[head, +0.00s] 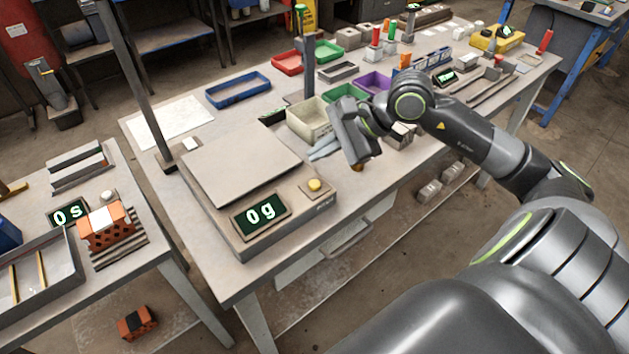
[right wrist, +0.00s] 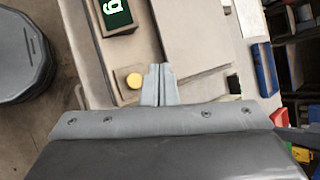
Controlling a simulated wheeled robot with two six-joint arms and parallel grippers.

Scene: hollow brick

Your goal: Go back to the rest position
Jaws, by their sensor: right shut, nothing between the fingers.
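My right arm reaches in from the right over the main bench (head: 150,150). My right gripper (head: 322,150) is above the bench, just right of the scale. Its fingers are shut together with nothing between them, as the right wrist view (right wrist: 158,75) shows. The scale has a bare flat plate (head: 240,168), a display (head: 261,214) reading 0 g and a yellow button (head: 314,185). An orange hollow brick (head: 105,227) sits on a ribbed rack on the left table, apart from my right gripper. My left gripper is not in view.
A timer display (head: 68,213) reads 0 s on the left table, beside a grey tray (head: 50,290). A beige bin (head: 308,120) stands close behind my right gripper. Blue (head: 238,90), red and green trays and an upright post stand farther back. Another orange brick (head: 138,322) lies low down.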

